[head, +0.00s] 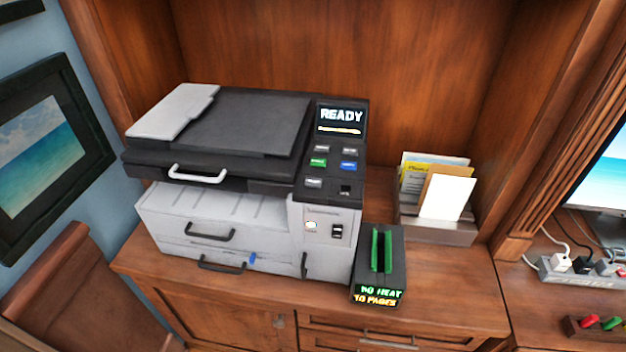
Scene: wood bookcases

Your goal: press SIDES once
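A grey and black printer-copier (225,170) stands on a wooden cabinet top. Its control panel (330,165) is at the right of its top, under a screen (341,116) that reads READY. The panel carries several small buttons: a green one (318,162), a blue one (349,166) and grey ones, such as the lower left one (314,183). The button labels are too small to read, so I cannot tell which is SIDES. Neither of my grippers is in view.
A dark device with a green slot (380,278) stands right of the printer; its display mentions heat and pages. A paper holder (438,228) stands behind it. A power strip (580,270) lies at the right. Cabinet sides and back enclose the printer; its front is open.

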